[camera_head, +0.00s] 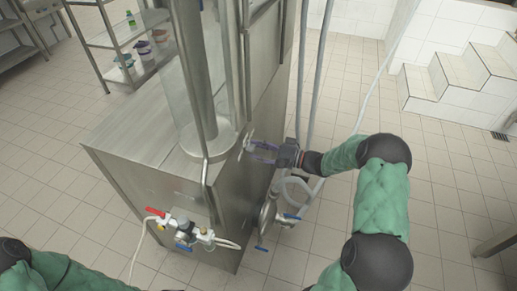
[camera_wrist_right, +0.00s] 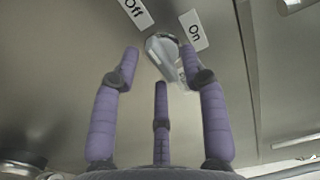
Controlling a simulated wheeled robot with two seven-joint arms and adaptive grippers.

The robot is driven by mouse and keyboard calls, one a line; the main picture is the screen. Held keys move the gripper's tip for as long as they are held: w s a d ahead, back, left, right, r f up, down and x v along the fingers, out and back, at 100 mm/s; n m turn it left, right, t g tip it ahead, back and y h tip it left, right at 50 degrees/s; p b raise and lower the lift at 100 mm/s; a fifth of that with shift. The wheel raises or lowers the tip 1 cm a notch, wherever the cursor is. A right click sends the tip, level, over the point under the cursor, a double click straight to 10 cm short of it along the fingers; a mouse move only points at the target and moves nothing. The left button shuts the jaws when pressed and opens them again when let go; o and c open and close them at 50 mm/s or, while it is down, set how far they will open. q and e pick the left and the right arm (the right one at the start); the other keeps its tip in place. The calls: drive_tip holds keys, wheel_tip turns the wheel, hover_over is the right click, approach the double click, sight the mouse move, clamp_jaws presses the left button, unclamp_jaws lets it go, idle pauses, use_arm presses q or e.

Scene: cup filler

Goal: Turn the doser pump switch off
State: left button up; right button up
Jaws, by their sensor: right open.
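The doser pump switch (camera_wrist_right: 165,55) is a metal rotary knob on the steel panel, between an "Off" label (camera_wrist_right: 136,13) at upper left and an "On" label (camera_wrist_right: 194,31) at upper right. In the head view the switch (camera_head: 246,142) sits on the side of the steel cabinet. My right gripper (camera_head: 262,149) is open in front of it. Its purple fingers (camera_wrist_right: 162,85) spread around the switch in the wrist view, the right finger near the knob's lower end; I cannot tell if they touch. My left arm shows at the lower left, but its gripper does not.
The steel cabinet (camera_head: 140,135) carries a tall cylinder (camera_head: 190,60). Valves with a red handle (camera_head: 155,212) and hoses are on its front. Pipes and a pump (camera_head: 268,215) stand beside the right arm. White steps (camera_head: 455,80) are at the back right.

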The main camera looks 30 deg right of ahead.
drive_tip(key=v, duration=1.2)
drive_tip(key=shift+w+f, duration=0.1)
